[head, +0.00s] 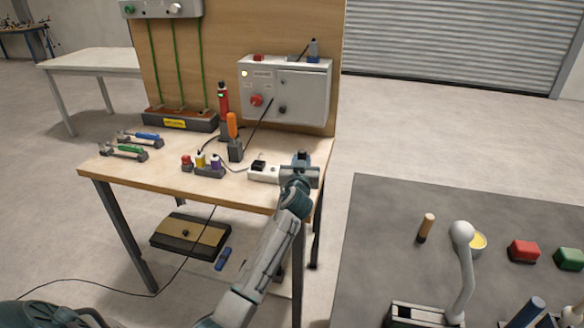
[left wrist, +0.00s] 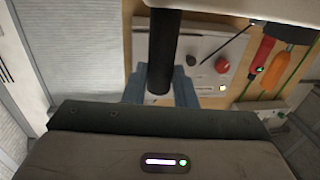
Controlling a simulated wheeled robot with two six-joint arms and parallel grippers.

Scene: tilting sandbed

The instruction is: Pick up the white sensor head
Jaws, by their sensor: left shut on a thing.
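The white sensor head (head: 264,173) is at the front right of the wooden bench, with a black part on its top and a cable running toward it. My left gripper (head: 302,162) is at its right end. In the left wrist view, my blue left fingers (left wrist: 160,92) are shut on a dark upright post (left wrist: 163,50). The post meets a white body (left wrist: 270,9) at the top edge, which looks like the sensor head. I cannot tell whether it touches the bench. My right gripper is out of view.
A grey control box (head: 303,95) stands at the back of the bench. An orange-handled tool (head: 232,126) and small coloured bottles (head: 202,163) stand left of the sensor head. Green and blue tools (head: 146,136) lie farther left. A grey surface (head: 385,215) is at right.

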